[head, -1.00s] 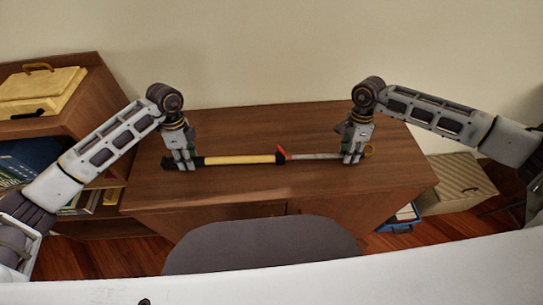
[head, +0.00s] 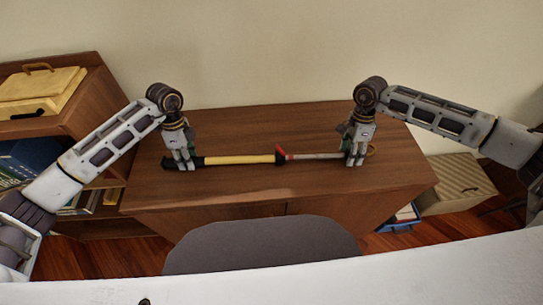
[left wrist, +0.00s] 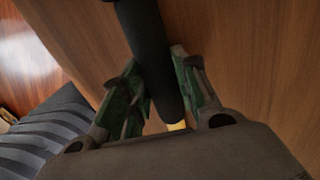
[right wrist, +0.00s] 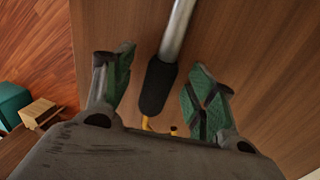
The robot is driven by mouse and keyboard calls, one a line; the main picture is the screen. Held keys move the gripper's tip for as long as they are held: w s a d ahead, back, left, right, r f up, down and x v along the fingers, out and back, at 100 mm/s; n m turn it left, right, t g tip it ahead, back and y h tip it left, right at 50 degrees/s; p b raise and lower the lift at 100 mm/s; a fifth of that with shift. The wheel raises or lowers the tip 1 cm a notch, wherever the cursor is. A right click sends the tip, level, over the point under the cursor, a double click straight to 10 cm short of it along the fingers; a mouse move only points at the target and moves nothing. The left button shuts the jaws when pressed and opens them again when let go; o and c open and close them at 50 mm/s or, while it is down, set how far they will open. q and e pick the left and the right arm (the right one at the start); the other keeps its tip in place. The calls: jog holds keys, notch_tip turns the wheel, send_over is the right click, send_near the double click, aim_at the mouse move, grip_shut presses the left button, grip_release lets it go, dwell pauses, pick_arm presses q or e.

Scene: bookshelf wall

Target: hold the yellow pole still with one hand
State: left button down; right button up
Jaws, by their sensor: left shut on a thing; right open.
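The yellow pole (head: 240,160) lies lengthwise across the wooden desk. It has a black grip at its left end, a red clamp (head: 281,154) mid-length, and a thin silver section (head: 318,156) running right. My left gripper (head: 184,165) is shut on the black grip, which shows between its green pads in the left wrist view (left wrist: 152,55). My right gripper (head: 357,160) is at the silver section's far end. In the right wrist view its fingers (right wrist: 160,95) are open on either side of a black end grip (right wrist: 157,88), with a gap visible on both sides.
The desk top (head: 260,120) is otherwise bare. A grey chair back (head: 262,245) stands at its front edge. A bookshelf (head: 85,125) with a yellow box (head: 42,90) is on the left. A beige box (head: 455,185) and blue bin (head: 400,220) are on the right.

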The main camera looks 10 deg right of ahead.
jog(key=shift+r, duration=0.1)
notch_tip(320, 180, up, 12)
jog(key=w, duration=0.2)
jog(key=shift+w+f, duration=0.2)
dwell(0.4)
dwell(0.8)
pick_arm(q)
jog(key=c, duration=1)
grip_release()
jog(key=shift+r, duration=0.15)
notch_tip(320, 180, up, 12)
jog(key=w, duration=0.2)
jog(key=shift+w+f, duration=0.15)
jog(key=shift+f, duration=0.1)
pick_arm(e)
jog(key=shift+s+f, duration=0.1)
jog(key=shift+s, duration=0.05)
